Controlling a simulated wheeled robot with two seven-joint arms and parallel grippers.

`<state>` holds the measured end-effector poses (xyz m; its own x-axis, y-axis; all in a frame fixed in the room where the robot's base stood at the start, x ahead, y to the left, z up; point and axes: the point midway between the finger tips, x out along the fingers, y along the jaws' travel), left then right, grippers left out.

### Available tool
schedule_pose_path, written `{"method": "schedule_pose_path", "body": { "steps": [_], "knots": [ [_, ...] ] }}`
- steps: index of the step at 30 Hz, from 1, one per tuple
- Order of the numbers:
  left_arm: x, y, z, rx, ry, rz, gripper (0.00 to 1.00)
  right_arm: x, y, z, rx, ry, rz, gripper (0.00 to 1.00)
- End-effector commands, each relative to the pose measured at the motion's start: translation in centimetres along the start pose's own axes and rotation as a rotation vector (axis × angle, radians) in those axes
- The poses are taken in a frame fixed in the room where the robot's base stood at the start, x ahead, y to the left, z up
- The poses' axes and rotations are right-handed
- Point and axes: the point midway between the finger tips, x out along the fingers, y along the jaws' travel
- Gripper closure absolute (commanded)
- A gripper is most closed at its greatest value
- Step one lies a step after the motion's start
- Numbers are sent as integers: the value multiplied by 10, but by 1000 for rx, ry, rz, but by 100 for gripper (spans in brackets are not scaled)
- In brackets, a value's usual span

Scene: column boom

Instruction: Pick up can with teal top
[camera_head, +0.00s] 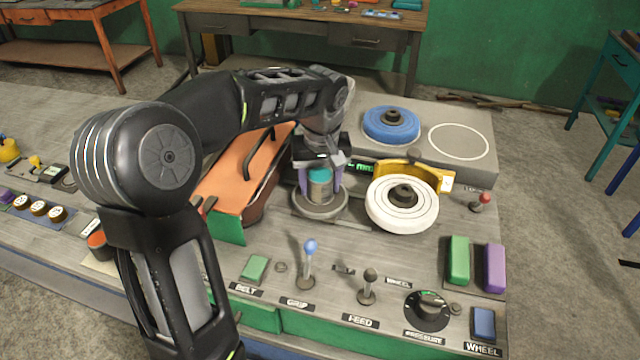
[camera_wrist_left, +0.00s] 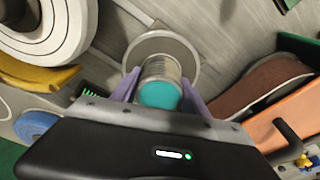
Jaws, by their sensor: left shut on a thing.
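The can with the teal top (camera_head: 320,184) stands upright over a round metal disc (camera_head: 334,211) on the grey bench. My left gripper (camera_head: 319,190) comes down from above and its purple fingers are shut on the can, one on each side. In the left wrist view the can (camera_wrist_left: 160,80) sits between the two fingers (camera_wrist_left: 158,88), its teal top toward the camera. I cannot tell whether the can's bottom touches the disc. My right gripper does not show.
A white wheel (camera_head: 401,217) with a yellow guard (camera_head: 425,174) stands close right of the can. An orange belt unit (camera_head: 235,185) is close on the left. Levers, including a blue-knobbed one (camera_head: 309,246), stand in front. A blue wheel (camera_head: 391,128) sits behind.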

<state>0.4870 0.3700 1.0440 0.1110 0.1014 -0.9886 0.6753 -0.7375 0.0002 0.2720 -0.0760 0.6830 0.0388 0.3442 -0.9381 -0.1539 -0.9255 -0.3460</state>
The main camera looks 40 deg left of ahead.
Motion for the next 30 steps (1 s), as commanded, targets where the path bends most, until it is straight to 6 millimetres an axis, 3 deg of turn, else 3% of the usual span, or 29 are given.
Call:
{"method": "schedule_pose_path", "body": {
  "steps": [11, 19, 23, 30],
  "knots": [
    [0, 0, 0, 0, 1, 0, 100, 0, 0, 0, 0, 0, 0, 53],
    [-4, 0, -1, 0, 1, 0, 100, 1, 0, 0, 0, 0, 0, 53],
    [-17, 1, -3, -1, 3, 2, 100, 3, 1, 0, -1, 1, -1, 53],
    [-62, 1, -11, 0, 5, 4, 100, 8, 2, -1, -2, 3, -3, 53]
  ]
}}
